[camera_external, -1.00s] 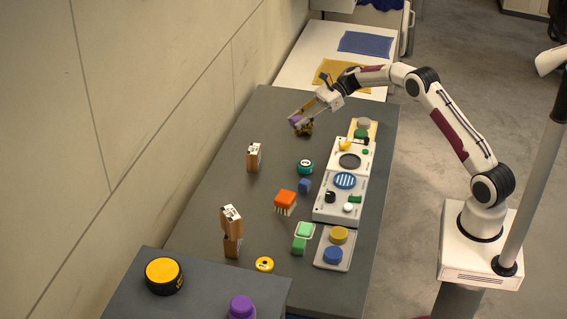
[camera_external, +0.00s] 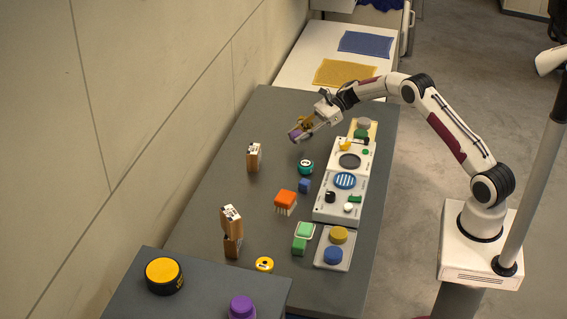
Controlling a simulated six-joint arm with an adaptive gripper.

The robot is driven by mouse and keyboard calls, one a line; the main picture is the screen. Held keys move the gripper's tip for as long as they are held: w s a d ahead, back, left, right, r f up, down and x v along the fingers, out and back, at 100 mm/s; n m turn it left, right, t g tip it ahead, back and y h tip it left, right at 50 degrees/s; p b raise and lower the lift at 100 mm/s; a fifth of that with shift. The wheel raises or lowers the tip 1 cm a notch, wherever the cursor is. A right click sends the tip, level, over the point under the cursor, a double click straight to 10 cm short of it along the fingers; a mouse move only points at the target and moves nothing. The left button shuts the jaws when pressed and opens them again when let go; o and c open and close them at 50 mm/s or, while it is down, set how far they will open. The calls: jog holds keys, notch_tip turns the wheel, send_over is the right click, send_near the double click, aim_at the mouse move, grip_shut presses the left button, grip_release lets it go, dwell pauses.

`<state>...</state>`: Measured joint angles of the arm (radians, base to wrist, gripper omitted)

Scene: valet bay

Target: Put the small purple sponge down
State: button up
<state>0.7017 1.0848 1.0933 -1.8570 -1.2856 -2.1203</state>
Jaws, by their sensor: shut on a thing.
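The small purple sponge (camera_external: 295,134) is between the fingertips of my gripper (camera_external: 300,133), which is shut on it. My gripper reaches in from the right over the far part of the dark grey table (camera_external: 220,185). The fingers hide part of the sponge. I cannot tell whether the sponge touches the table top.
A yellow-brown thing (camera_external: 304,121) shows just behind my fingers, partly hidden. A teal round tin (camera_external: 305,167) stands nearer the camera, and a wooden block (camera_external: 254,156) to the left. White trays (camera_external: 340,205) line the right side. The table's far left is bare.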

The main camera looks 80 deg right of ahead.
jog(key=shift+f, duration=1.7)
jog(key=shift+f, duration=0.15)
jog(key=o, duration=0.8)
jog(key=shift+r, duration=0.2)
jog(key=shift+v, duration=6)
